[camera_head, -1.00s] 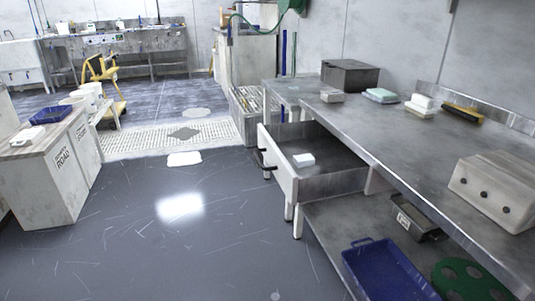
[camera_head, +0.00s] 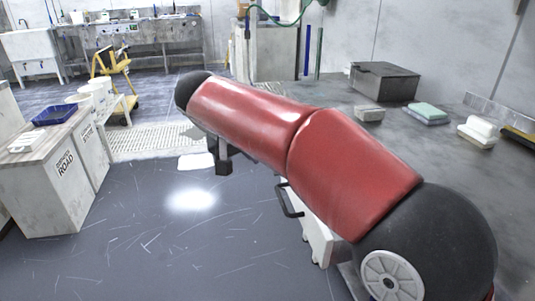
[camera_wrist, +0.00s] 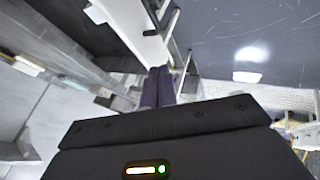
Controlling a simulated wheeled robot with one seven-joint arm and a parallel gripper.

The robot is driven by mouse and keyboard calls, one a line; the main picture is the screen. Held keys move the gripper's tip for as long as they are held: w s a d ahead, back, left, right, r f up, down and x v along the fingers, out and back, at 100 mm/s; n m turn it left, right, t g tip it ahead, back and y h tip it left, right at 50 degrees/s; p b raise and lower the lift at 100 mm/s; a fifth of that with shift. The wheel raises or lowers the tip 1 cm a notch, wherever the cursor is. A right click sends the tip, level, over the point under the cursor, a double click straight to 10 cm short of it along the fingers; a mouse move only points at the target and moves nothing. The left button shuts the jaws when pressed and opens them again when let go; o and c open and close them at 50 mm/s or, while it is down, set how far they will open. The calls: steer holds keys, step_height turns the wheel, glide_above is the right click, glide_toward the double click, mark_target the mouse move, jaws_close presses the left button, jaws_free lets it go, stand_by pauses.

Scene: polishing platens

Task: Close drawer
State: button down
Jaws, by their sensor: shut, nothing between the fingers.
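The drawer (camera_head: 318,240) has a white front and a dark bar handle (camera_head: 288,200). It stands out from under the grey metal bench at the right of the head view. My red arm hides most of the drawer there, including its inside. In the wrist view the white drawer front (camera_wrist: 130,25) shows at the top, with the handle beside it. My gripper (camera_wrist: 158,72) is shut and empty, with its dark fingertips close to the drawer front and handle. I cannot tell whether they touch. The fingers cannot be made out in the head view.
The bench top (camera_head: 355,135) holds a grey box (camera_head: 385,82), a small block (camera_head: 369,113), green cloths (camera_head: 428,113) and white blocks (camera_head: 478,130). A white cabinet (camera_head: 60,185) with a blue tray (camera_head: 55,114) stands at the left. The floor between is clear.

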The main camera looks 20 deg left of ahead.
steer(key=w+r+x, duration=0.1)
steer(key=x, duration=1)
steer(key=shift+w+d+f, duration=0.15)
steer(key=shift+w+d, duration=0.15)
steer(key=shift+w, duration=0.3)
steer(key=w+d, duration=0.3)
steer(key=d, duration=0.2)
steer(key=w+d, duration=0.3)
steer(key=d, duration=0.1)
steer(key=w+d+b, duration=0.1)
steer(key=w+d, duration=0.2)
steer(key=d, duration=0.2)
steer(key=shift+d, duration=0.3)
steer(key=shift+a, duration=0.1)
